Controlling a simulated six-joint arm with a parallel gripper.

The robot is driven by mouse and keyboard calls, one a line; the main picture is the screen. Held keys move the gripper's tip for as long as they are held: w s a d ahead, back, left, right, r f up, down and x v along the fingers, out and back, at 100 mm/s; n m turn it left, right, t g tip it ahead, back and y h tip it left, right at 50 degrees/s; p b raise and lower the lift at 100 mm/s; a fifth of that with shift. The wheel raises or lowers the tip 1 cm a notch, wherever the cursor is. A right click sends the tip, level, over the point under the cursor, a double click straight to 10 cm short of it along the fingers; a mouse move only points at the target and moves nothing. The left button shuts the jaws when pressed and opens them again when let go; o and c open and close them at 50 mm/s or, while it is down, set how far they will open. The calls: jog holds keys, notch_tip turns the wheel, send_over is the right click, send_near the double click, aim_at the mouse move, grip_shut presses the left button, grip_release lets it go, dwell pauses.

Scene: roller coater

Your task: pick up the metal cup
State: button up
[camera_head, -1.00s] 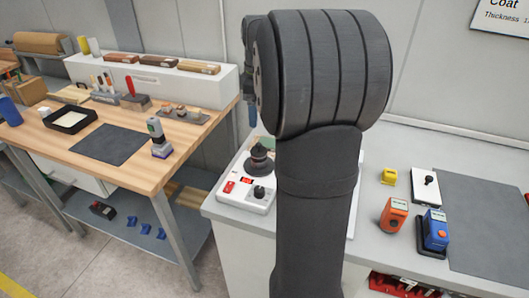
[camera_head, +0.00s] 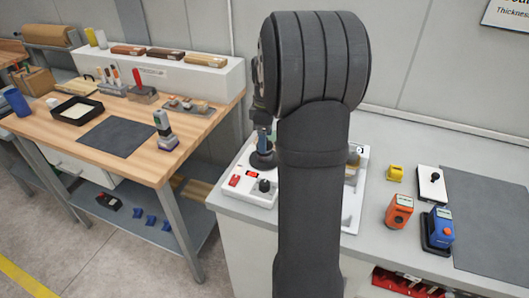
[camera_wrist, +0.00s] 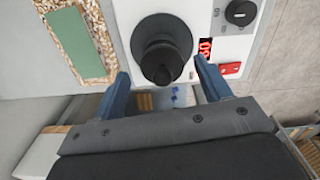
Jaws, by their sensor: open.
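A dark, round, stepped object (camera_wrist: 160,48) stands on a white unit (camera_wrist: 208,18) with a red display and a knob. It is the only cup-like thing near me; I cannot tell for sure that it is the metal cup. In the head view its dark base (camera_head: 263,160) shows just left of my arm. My gripper (camera_wrist: 162,70) is open and empty. In the wrist view its blue fingers lie left and right of the object's lower edge; contact is not clear. In the head view a blue finger shows above the object, and my arm hides the rest.
A wooden bench (camera_head: 160,175) stands left.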

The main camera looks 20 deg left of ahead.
notch_tip(320, 180, down, 5)
jog(key=shift+s+a, duration=0.1)
jog(key=c, duration=1.2)
